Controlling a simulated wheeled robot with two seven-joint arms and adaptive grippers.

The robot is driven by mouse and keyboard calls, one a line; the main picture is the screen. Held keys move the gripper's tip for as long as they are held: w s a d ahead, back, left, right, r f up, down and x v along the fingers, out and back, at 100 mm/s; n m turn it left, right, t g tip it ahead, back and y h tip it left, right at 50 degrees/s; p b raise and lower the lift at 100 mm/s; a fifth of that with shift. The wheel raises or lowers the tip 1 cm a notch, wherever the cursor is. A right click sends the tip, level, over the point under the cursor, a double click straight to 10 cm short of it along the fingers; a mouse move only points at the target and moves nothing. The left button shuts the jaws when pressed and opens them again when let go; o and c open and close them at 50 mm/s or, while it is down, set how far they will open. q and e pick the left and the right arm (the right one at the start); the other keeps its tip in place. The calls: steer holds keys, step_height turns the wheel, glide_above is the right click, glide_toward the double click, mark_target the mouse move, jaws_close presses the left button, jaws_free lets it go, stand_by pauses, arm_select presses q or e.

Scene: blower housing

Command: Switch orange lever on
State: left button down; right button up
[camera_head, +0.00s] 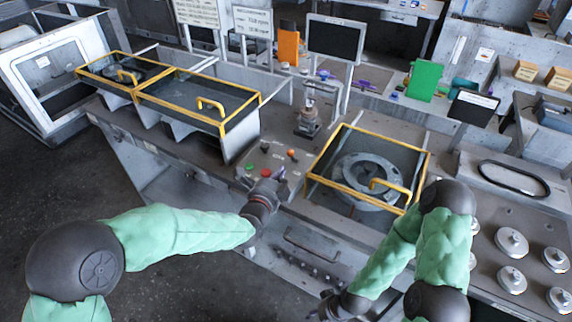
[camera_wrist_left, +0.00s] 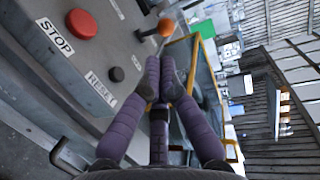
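The orange lever (camera_head: 292,154) is a short stick with an orange knob on the grey control panel. It also shows at the top of the left wrist view (camera_wrist_left: 167,27), where its dark stem runs to the panel at left. My left gripper (camera_head: 281,178) is at the panel's front edge, just below the lever in the head view. In the left wrist view its purple fingers (camera_wrist_left: 160,72) come together at the tips with nothing between them, short of the orange knob and apart from it. My right gripper (camera_head: 328,306) hangs low at the bottom, its fingers unclear.
A red STOP button (camera_wrist_left: 82,23) and a black RESET button (camera_wrist_left: 116,74) are beside the lever; a green button (camera_head: 249,167) is further left. A yellow-framed glass cover (camera_head: 328,155) lies right of the lever. A metal fixture (camera_head: 307,124) stands behind.

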arm_select(q)
steer(key=b+x, duration=0.1)
steer(key=x, duration=0.5)
steer(key=shift+w+d+f+b, duration=0.1)
steer(key=shift+w+b, duration=0.15)
steer(key=shift+b, duration=0.05)
arm_select(e)
steer(key=shift+f, duration=0.95)
steer(key=shift+r, duration=0.1)
